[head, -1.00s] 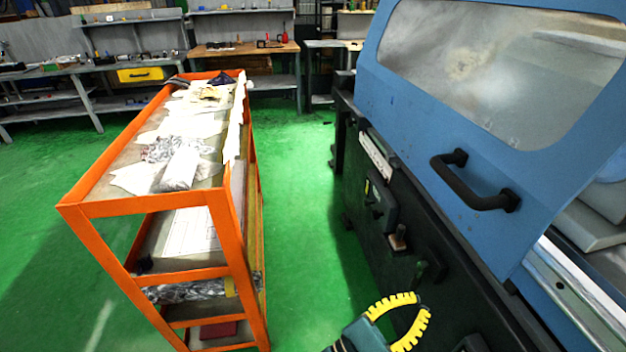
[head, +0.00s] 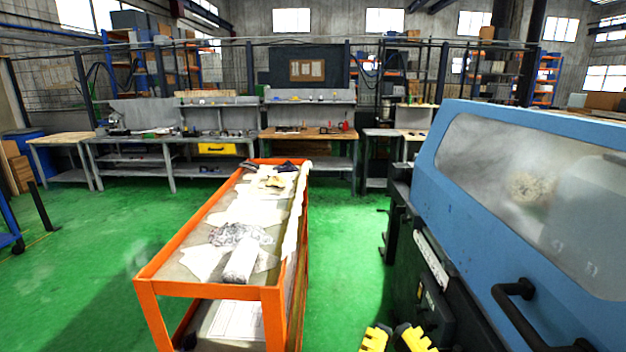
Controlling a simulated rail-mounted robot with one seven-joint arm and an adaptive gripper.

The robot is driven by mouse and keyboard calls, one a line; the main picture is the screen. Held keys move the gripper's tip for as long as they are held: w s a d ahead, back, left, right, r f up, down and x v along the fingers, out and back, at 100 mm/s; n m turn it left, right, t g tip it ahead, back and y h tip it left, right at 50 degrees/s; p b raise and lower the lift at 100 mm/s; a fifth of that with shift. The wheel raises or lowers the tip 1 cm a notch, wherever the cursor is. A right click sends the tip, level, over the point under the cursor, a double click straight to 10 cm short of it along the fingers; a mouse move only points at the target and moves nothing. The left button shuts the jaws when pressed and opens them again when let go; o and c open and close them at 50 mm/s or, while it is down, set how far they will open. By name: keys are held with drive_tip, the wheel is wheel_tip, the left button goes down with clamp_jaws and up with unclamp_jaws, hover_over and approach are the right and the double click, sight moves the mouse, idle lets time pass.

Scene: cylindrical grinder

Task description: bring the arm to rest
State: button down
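A yellow ribbed part, which I take to be part of my own arm, shows at the bottom edge of the head view, right of centre. It appears as two short pieces cut off by the frame. The visible yellow pieces are in front of the green floor (head: 345,270), between the orange cart (head: 210,291) and the blue-hooded grinder (head: 440,150).
The cart carries cloths, papers and a grey roll (head: 241,260). The grinder's black door handle (head: 515,290) juts out at lower right. Workbenches with a yellow drawer (head: 217,149) line the back.

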wheel_tip(320, 180, up, 38)
drive_tip(key=p, duration=3.5)
drive_tip(key=shift+r+p, duration=0.15)
drive_tip(key=shift+p, duration=0.25)
